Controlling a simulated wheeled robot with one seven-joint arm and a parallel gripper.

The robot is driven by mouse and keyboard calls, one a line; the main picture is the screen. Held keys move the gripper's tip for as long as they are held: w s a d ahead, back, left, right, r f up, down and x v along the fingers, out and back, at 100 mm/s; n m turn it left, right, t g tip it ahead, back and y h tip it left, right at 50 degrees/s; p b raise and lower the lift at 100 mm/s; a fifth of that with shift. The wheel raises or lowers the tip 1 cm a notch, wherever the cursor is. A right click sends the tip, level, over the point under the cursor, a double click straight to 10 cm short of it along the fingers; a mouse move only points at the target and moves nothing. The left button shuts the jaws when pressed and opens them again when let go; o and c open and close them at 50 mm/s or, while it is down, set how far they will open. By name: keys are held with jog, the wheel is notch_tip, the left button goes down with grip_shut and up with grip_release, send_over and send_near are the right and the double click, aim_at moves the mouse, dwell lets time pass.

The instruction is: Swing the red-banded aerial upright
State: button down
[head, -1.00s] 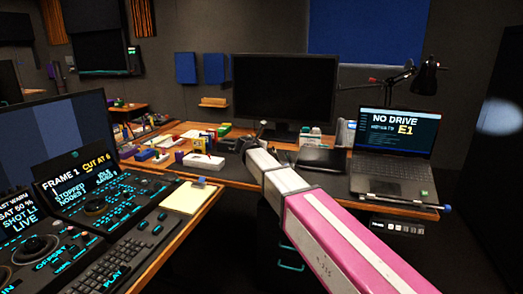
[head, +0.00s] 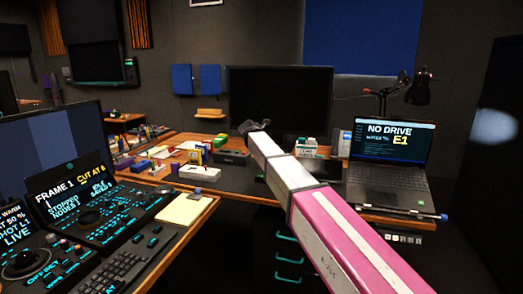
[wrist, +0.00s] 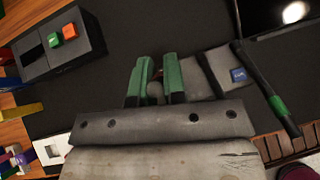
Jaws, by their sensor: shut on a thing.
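My gripper (wrist: 155,80) has green-padded fingers, close together over a dark mat in the wrist view. A grey box with a blue label (wrist: 222,74) lies just right of the fingers. A black rod with a green band (wrist: 268,90) lies slanted further right, apart from my gripper. In the head view my gripper (head: 254,127) is small and dark at the arm's end, in front of the monitor.
A black box with an orange and a green button (wrist: 62,50) stands at the left in the wrist view. In the head view are a monitor (head: 280,92), a laptop (head: 388,185), a desk lamp (head: 420,90), and a control console (head: 85,225). Several small coloured items clutter the desk left of my arm.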

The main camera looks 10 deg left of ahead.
jog(key=c, duration=1.2)
grip_release()
jog(key=shift+o, duration=0.2)
jog(key=v, duration=1)
jog(key=shift+s+r, duration=0.25)
jog(key=shift+s, duration=0.05)
